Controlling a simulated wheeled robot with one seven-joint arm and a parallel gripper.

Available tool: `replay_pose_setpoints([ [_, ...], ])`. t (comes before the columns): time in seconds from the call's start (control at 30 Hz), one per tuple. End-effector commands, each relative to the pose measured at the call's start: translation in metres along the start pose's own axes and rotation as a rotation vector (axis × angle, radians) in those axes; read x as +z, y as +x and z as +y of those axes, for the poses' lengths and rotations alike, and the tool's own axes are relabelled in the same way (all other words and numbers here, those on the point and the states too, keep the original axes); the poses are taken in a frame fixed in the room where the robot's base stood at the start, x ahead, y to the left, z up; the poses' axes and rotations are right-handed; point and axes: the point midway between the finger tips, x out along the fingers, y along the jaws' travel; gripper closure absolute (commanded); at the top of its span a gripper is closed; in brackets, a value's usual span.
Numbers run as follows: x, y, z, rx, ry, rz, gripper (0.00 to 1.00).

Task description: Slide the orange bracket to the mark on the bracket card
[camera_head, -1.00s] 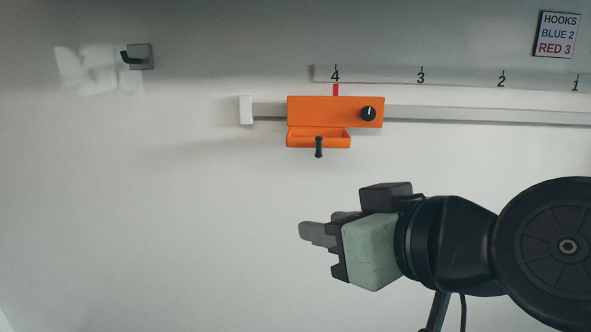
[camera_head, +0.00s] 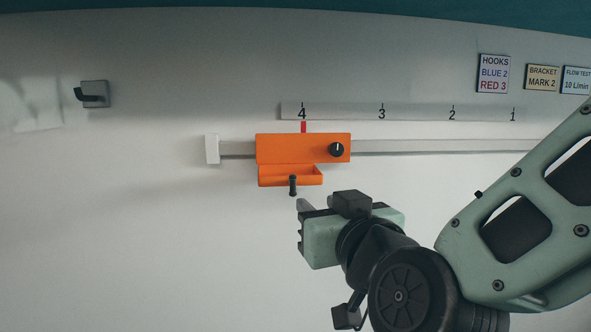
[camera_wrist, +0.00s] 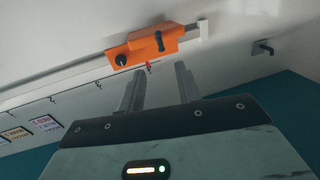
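The orange bracket (camera_head: 303,148) sits on a horizontal rail, near its left end. Its red pointer (camera_head: 304,127) is at number 4 on the scale (camera_head: 395,112). It has a black knob (camera_head: 337,150), a small orange tray below and a short black handle (camera_head: 293,185). The bracket card (camera_head: 543,77) reads "BRACKET MARK 2". My gripper (camera_head: 302,205) is just below the handle in the head view. In the wrist view the two fingers (camera_wrist: 160,80) are apart with nothing between them, and the bracket (camera_wrist: 150,46) lies beyond their tips.
The rail (camera_head: 440,146) runs right past numbers 3, 2 and 1 and looks clear. A white end stop (camera_head: 212,149) is left of the bracket. A grey wall hook (camera_head: 94,94) is farther left. Hooks card (camera_head: 493,74) and flow test card (camera_head: 576,80) hang upper right.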

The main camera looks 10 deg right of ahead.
Motion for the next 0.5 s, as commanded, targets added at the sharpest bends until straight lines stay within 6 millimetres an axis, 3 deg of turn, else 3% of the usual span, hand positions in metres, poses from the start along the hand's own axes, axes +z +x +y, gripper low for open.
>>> replay_pose_setpoints([
  [0.5,-0.005,0.035,0.001,0.001,-0.008,-0.004,0.66],
])
